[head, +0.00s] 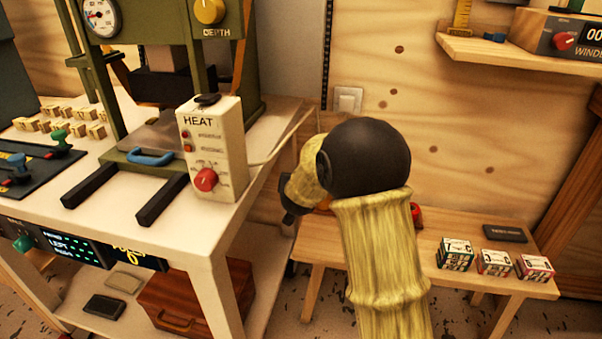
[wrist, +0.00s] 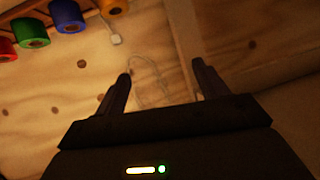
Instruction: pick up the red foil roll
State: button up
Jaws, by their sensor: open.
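The red foil roll (wrist: 6,49) is cut by the left edge of the wrist view, at the end of a row of rolls. In the head view a small red part (head: 416,214), apparently the same roll, shows on the low wooden bench behind my arm, which hides the rest. My gripper (wrist: 161,70) is open, with nothing between its fingers. In the wrist view the rolls are up and left of the fingers, apart from them.
Green (wrist: 33,31), blue (wrist: 67,18) and orange (wrist: 113,5) rolls stand beside the red one. The low bench (head: 400,268) also holds small boxes (head: 495,262) and a dark flat block (head: 505,233). A white table (head: 150,225) with a heat press stands left. A wooden wall is behind.

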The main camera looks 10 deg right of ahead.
jog(key=s+d+r+n+g+y+p, duration=0.1)
jog(key=s+g, duration=0.4)
jog(key=s, duration=1.2)
jog(key=s+d+r+n+g+y+p, duration=0.1)
jog(key=s+d+g+p, duration=0.3)
jog(key=s, duration=1.2)
jog(key=shift+s+d+r+n+g+p, duration=0.15)
jog(key=shift+s+r+n+g+p, duration=0.25)
jog(key=shift+n+p, duration=0.45)
